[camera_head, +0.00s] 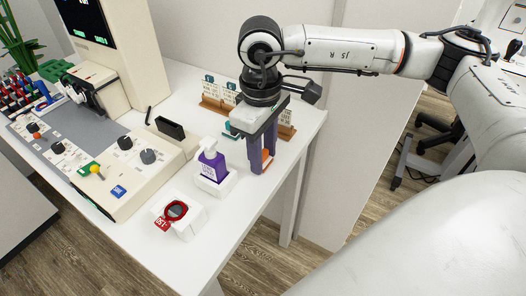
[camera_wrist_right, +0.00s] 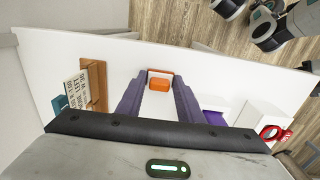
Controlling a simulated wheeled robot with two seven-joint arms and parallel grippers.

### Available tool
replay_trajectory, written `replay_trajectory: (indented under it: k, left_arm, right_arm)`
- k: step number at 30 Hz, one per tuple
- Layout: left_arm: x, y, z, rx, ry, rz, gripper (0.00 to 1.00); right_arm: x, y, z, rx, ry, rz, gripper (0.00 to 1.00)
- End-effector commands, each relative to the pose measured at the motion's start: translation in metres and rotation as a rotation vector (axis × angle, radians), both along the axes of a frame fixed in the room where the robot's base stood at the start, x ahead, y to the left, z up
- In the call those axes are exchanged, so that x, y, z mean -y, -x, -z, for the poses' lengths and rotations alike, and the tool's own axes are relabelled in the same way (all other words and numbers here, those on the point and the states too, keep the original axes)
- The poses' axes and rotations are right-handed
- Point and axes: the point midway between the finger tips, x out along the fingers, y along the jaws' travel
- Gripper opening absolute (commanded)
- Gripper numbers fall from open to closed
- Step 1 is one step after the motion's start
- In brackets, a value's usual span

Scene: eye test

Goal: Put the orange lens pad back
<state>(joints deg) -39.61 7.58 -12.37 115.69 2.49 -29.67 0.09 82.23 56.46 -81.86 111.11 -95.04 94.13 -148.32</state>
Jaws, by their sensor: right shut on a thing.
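The orange lens pad (camera_wrist_right: 158,84) shows between the fingertips of my right gripper (camera_wrist_right: 158,88) in the wrist view. In the head view only a small orange part (camera_head: 266,155) shows, between and behind the purple fingers. My right gripper (camera_head: 262,164) points down over the white table and is shut on the pad. It is just right of the purple bottle. Whether the pad touches the table is hard to tell. My left gripper is not in view.
A purple pump bottle (camera_head: 211,161) stands on a white block. A red-rimmed lens (camera_head: 176,210) sits on another white block in front. A wooden rack (camera_head: 287,132) with cards stands behind the gripper. A console (camera_head: 127,167) fills the left. The table's right edge is close.

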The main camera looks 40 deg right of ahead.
Motion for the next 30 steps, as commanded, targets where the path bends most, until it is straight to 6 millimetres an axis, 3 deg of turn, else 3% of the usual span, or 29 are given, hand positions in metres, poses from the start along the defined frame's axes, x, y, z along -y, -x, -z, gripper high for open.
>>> replay_trajectory:
  k: [7, 8, 11, 23, 30]
  left_arm:
    - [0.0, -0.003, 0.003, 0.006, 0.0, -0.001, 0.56]
    - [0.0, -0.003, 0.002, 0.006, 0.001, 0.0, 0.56]
    - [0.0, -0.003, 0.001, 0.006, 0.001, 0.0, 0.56]
    - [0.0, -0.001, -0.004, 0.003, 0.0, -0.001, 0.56]
    - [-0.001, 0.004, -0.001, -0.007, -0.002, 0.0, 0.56]
  right_arm:
    - [0.0, 0.0, 0.004, 0.001, 0.0, 0.001, 0.12]
    - [0.0, 0.0, 0.004, 0.001, 0.0, 0.001, 0.35]
    - [0.0, 0.0, 0.002, 0.001, 0.0, 0.001, 0.52]
    - [0.0, 0.0, -0.005, 0.002, -0.001, 0.001, 0.52]
    - [-0.002, -0.001, -0.049, 0.007, -0.002, 0.0, 0.52]
